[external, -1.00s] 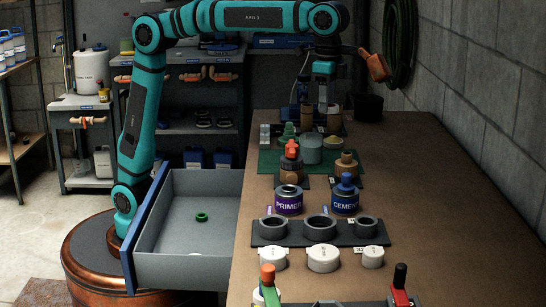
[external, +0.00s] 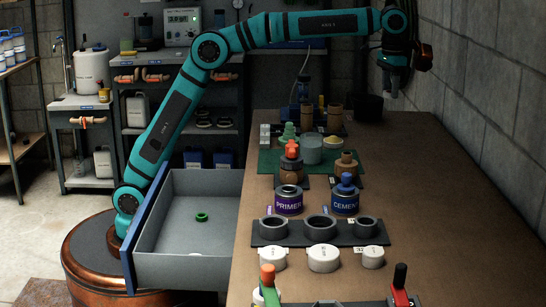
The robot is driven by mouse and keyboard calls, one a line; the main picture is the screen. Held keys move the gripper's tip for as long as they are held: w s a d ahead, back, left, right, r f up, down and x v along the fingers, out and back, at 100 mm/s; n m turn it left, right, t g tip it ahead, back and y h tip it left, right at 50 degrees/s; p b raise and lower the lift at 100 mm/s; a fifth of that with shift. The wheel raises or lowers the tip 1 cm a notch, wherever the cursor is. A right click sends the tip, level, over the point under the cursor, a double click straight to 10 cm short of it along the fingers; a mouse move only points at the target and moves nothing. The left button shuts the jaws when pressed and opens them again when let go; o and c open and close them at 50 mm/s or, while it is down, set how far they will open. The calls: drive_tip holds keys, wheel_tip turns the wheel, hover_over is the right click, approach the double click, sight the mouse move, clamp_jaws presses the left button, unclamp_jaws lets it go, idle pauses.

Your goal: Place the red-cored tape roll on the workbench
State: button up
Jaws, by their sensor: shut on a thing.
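My gripper (external: 425,58) is at the upper right, high above the far end of the workbench (external: 440,190) and close to the block wall. I cannot make out a red-cored tape roll anywhere in view. A small green ring (external: 202,217) lies on the floor of the open grey drawer (external: 185,270), left of the bench.
A primer can (external: 289,203), a cement can (external: 345,202), a dark tray (external: 270,238) of grey rings and several white caps (external: 323,259) line the bench's left half. A green mat (external: 267,162) with jars lies beyond.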

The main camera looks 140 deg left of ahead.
sight(388, 143)
drive_tip(key=shift+s+a+f, duration=0.3)
drive_tip(key=shift+a+f, duration=0.5)
drive_tip(key=shift+a, duration=0.1)
drive_tip(key=shift+f, duration=1.8)
drive_tip(key=shift+f, duration=0.1)
drive_tip(key=shift+f, duration=4.9)
drive_tip(key=shift+f, duration=0.15)
drive_tip(key=o, duration=1)
drive_tip(key=shift+c, duration=0.2)
wheel_tip(388, 143, up, 12)
drive_tip(key=shift+f, duration=0.1)
drive_tip(key=shift+r, duration=0.25)
